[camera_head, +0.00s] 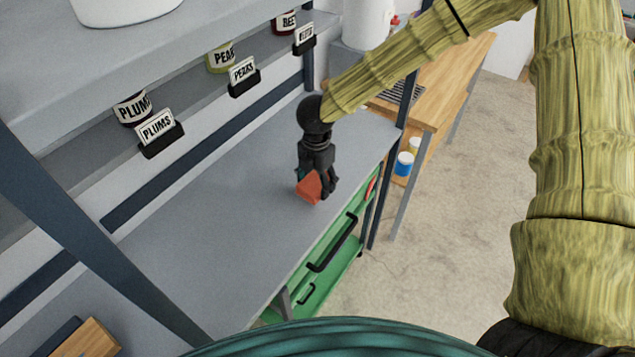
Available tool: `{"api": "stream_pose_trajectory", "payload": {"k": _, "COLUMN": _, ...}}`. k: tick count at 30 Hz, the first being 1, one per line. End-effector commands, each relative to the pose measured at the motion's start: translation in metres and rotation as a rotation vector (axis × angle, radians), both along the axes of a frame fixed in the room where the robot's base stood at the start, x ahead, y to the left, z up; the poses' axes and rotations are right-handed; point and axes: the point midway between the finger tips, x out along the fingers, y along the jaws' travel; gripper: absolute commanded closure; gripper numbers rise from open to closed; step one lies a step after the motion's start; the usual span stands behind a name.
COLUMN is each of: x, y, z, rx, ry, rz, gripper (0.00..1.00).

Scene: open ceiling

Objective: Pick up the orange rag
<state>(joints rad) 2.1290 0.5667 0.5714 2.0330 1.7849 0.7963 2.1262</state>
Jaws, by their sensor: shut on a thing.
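The orange rag (309,190) is a small orange piece at the right part of the grey shelf surface (230,215), near its front edge. My gripper (317,188) points down over it with its dark fingers around it and is shut on it. The fingers hide part of the rag. I cannot tell whether the rag touches the surface or is slightly above it.
An upper shelf holds cans and label holders, including plums (160,135), peas (243,76) and beets (304,38). A dark upright post (90,230) crosses at the left. Green drawers (330,265) lie below the front edge. A wooden table (440,100) stands behind right. Much of the grey surface is clear.

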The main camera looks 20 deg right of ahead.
Motion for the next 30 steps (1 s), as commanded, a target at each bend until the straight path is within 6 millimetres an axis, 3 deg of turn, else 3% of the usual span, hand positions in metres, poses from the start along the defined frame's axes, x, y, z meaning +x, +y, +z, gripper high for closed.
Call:
{"api": "stream_pose_trajectory", "payload": {"k": 9, "x": -0.069, "y": 0.028, "z": 0.003, "rx": 0.001, "ry": -0.003, "rz": 0.004, "gripper": 0.61}}
{"api": "stream_pose_trajectory", "payload": {"k": 15, "x": -0.102, "y": 0.04, "z": 0.008, "rx": 0.0, "ry": -0.002, "rz": 0.002, "gripper": 0.61}}
{"api": "stream_pose_trajectory", "payload": {"k": 21, "x": -0.119, "y": 0.048, "z": 0.011, "rx": 0.0, "ry": -0.001, "rz": 0.0, "gripper": 0.61}}
{"api": "stream_pose_trajectory", "payload": {"k": 30, "x": -0.124, "y": 0.05, "z": 0.013, "rx": 0.0, "ry": -0.002, "rz": -0.001, "gripper": 0.61}}
